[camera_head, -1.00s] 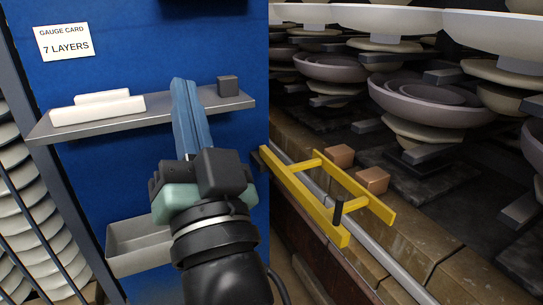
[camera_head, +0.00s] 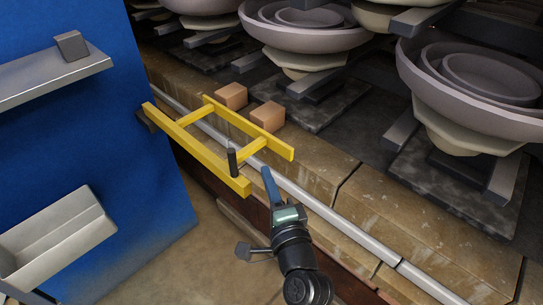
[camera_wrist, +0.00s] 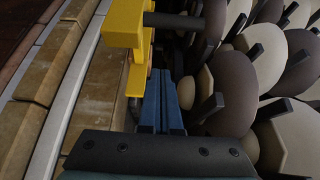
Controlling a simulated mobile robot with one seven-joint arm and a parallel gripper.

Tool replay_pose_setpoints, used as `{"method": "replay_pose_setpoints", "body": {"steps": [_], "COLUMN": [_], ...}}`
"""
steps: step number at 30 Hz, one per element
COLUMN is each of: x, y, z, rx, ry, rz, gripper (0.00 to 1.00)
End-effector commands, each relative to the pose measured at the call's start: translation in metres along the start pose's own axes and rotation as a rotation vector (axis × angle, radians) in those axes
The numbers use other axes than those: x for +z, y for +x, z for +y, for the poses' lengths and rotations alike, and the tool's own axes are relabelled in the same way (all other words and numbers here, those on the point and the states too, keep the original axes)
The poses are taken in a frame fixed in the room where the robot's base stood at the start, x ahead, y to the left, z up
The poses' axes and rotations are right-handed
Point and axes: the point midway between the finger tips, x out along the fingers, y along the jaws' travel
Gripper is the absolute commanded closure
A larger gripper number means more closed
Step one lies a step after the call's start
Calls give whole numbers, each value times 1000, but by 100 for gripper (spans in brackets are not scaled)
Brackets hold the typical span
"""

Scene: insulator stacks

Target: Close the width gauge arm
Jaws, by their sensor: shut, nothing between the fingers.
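The yellow width gauge arm (camera_head: 196,149) is a ladder-like frame with two long bars and cross pieces. It lies over the stone ledge and the grey rail, its left end by a dark block at the blue panel's edge. A dark upright handle peg (camera_head: 232,162) stands near its front end. My gripper (camera_head: 266,171) is shut and empty, just right of the frame's near corner; I cannot tell whether it touches. In the wrist view, the blue fingers (camera_wrist: 161,82) point toward the yellow frame (camera_wrist: 124,24), and the dark peg (camera_wrist: 172,20) crosses above them.
Two tan blocks (camera_head: 231,96) sit on the ledge (camera_head: 335,185) behind the frame. Stacks of grey insulator discs (camera_head: 310,38) stand beyond. A blue panel (camera_head: 70,145) with a shelf (camera_head: 50,76) and grey bin (camera_head: 60,238) is at left. The grey rail (camera_head: 340,221) runs along the ledge.

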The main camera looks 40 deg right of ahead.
Motion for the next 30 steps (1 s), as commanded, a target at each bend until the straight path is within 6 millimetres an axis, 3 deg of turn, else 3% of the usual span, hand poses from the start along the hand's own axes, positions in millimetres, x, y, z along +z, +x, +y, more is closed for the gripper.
{"method": "replay_pose_setpoints", "body": {"steps": [10,13,18,30], "x": [3,20,32,38], "y": [52,43,38,36], "z": [-2,-4,-3,0], "rx": [0,5,3,0], "ry": [-1,-5,-3,-3], "rz": [-2,-6,-1,0], "gripper": [100,100,100,100]}}
